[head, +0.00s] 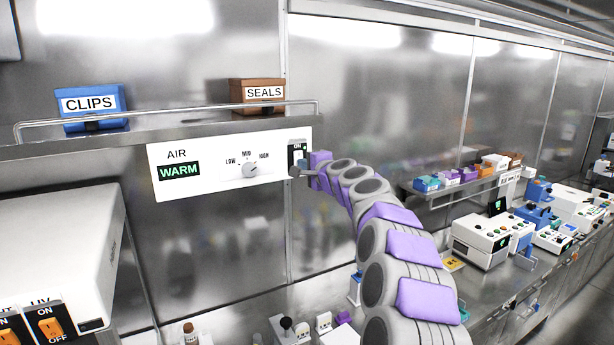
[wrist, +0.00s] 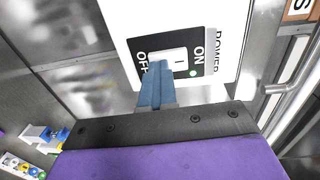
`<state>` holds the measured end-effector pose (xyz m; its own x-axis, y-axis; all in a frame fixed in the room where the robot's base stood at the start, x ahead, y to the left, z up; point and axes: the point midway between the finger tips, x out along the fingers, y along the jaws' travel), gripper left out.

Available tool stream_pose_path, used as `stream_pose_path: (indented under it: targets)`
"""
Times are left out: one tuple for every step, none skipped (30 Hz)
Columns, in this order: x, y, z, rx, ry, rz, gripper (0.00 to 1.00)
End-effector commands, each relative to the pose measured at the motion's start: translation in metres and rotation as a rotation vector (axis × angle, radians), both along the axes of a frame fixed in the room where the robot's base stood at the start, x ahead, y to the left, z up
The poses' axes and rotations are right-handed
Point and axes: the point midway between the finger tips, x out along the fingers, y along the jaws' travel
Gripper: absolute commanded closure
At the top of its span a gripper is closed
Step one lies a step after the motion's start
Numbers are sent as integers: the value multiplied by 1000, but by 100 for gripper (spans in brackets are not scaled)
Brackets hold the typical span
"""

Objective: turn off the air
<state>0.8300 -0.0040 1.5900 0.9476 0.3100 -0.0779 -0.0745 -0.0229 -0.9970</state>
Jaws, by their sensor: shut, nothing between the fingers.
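The white AIR panel (head: 215,178) on the steel wall has a lit green display (head: 179,171) reading WARM and a round LOW-MID-HIGH knob (head: 250,171). Its power switch (head: 297,153) is at the right end, partly hidden by my gripper. In the wrist view the white rocker (wrist: 168,62) sits on a black plate marked ON and OFF, with a green light lit by ON. My gripper (wrist: 154,84) is shut and empty, its blue fingers over the rocker's OFF end. I cannot tell whether they touch it.
A steel shelf with a rail (head: 170,116) runs above the panel, holding a blue CLIPS box (head: 90,105) and a brown SEALS box (head: 257,95). A white machine (head: 60,235) with orange switches stands at lower left. Benches with instruments (head: 485,238) extend right.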

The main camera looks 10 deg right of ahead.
Motion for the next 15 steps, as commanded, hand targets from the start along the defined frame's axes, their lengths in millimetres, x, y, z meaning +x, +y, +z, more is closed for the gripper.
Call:
stream_pose_path:
  targets:
    - [1,1,-5,4,-17,-2,100]
    - [1,2,-5,7,-24,-1,100]
    - [1,3,-6,10,-34,0,100]
    - [2,3,-6,12,-41,0,100]
    - [2,3,-6,15,-49,0,100]
    - [2,3,-6,18,-60,0,100]
    - [2,3,-6,20,-69,-1,100]
    - [2,3,-6,23,-77,0,100]
    - [2,3,-6,27,-88,-1,100]
    - [2,3,-6,29,-96,-1,100]
    - [2,3,-7,32,-103,-1,100]
    - [3,3,-8,36,-112,-1,100]
    - [3,4,-9,38,-120,-1,100]
    - [3,4,-9,41,-130,0,100]
    - [3,4,-9,45,-141,0,100]
